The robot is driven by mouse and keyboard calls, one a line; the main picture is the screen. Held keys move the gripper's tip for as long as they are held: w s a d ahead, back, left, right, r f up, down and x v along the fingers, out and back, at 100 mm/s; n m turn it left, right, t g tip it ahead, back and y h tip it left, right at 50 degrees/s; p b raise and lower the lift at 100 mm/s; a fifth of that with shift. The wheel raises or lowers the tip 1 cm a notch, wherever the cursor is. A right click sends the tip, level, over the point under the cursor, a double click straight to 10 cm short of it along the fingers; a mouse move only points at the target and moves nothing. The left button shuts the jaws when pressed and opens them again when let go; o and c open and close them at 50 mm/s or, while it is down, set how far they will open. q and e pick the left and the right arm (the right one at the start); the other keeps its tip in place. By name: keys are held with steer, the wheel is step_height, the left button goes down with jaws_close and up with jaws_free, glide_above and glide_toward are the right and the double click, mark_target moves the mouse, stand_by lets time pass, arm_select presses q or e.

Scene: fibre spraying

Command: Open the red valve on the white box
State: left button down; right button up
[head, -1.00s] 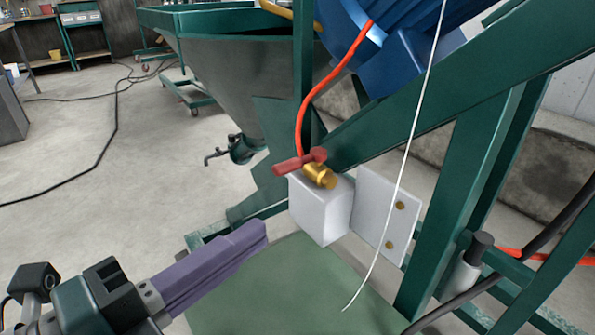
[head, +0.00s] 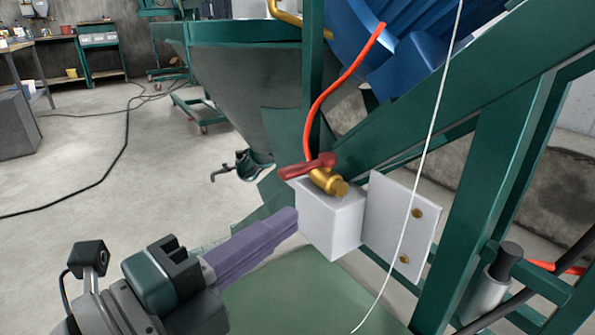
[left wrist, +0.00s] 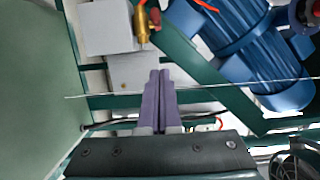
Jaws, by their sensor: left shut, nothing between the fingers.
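The red valve handle (head: 307,167) sits on a brass fitting (head: 328,182) on top of the white box (head: 332,222). The handle points to the left in the head view, and an orange hose rises behind it. In the left wrist view the brass fitting (left wrist: 141,24) and white box (left wrist: 106,27) show at the top, with a bit of the red handle (left wrist: 155,16) at the fitting's right. My left gripper (head: 296,218) has its purple fingers closed and empty, just left of the box and below the handle in the head view. Its fingers (left wrist: 159,76) also show in the wrist view.
A white plate (head: 402,225) with brass bolts stands right of the box. Green frame beams (head: 480,190) run behind and to the right. A thin white cord (head: 427,150) hangs in front. A green panel (head: 295,295) lies below. Open floor is at left.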

mark_target(309, 166)
arm_select(q)
steer(key=w+d+b, duration=0.1)
steer(key=w+b, duration=0.3)
steer(key=w, duration=0.3)
steer(key=shift+w, duration=0.2)
arm_select(e)
step_height(309, 166, down, 4)
steer(key=shift+d+f, duration=0.1)
steer(key=shift+f, duration=0.15)
arm_select(q)
steer(key=shift+d, duration=0.1)
